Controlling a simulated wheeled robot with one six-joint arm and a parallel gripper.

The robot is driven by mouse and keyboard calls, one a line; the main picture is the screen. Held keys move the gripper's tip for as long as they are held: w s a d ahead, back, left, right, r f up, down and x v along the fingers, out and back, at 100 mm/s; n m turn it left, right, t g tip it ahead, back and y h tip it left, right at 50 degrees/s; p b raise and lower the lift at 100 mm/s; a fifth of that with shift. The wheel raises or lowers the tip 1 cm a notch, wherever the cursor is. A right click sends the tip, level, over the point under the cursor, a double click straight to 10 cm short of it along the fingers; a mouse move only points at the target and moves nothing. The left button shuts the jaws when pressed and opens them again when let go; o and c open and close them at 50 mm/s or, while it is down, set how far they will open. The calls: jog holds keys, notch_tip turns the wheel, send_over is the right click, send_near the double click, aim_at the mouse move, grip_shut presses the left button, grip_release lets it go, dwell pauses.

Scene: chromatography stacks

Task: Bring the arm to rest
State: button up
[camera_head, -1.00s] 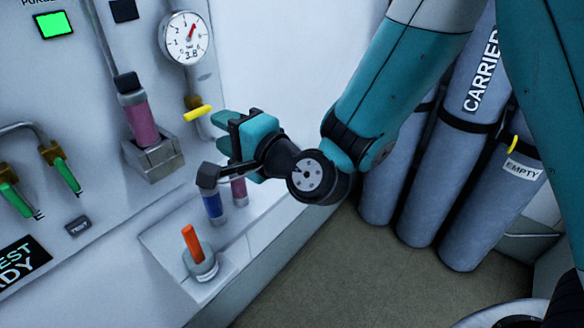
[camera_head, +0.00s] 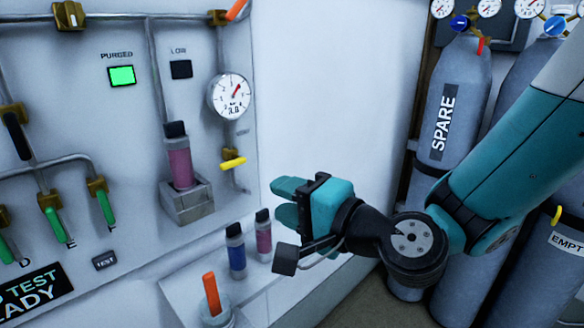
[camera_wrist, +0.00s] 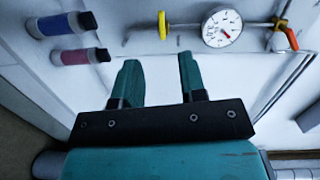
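My gripper (camera_head: 285,200) is in front of the white panel in the head view, to the right of the gauge and above the shelf. In the wrist view its two teal fingers (camera_wrist: 158,80) stand apart with nothing between them. It is open and empty, and touches nothing that I can see. My teal arm comes in from the right, bent at the wrist.
A blue vial (camera_head: 236,252) and a pink vial (camera_head: 263,236) stand on the shelf below my gripper, near an orange-handled item (camera_head: 212,296). A pink cartridge (camera_head: 180,165) sits in a panel holder. Left are green-handled valves; right are gas cylinders (camera_head: 445,120).

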jog(key=s+d+r+n+g+h+p, duration=0.2)
jog(key=s+d+n+g+h+p, duration=0.1)
jog(key=s+d+n, duration=0.4)
jog(key=s+d+r+n+g+h+p, duration=0.3)
jog(key=s+d+n+g+h, duration=0.3)
jog(key=s+d+n+g, duration=0.1)
jog(key=s+d+g, duration=0.1)
jog(key=s, duration=0.1)
jog(key=shift+s+d+p, duration=0.25)
jog(key=shift+s+p, duration=0.1)
jog(key=shift+s, duration=0.05)
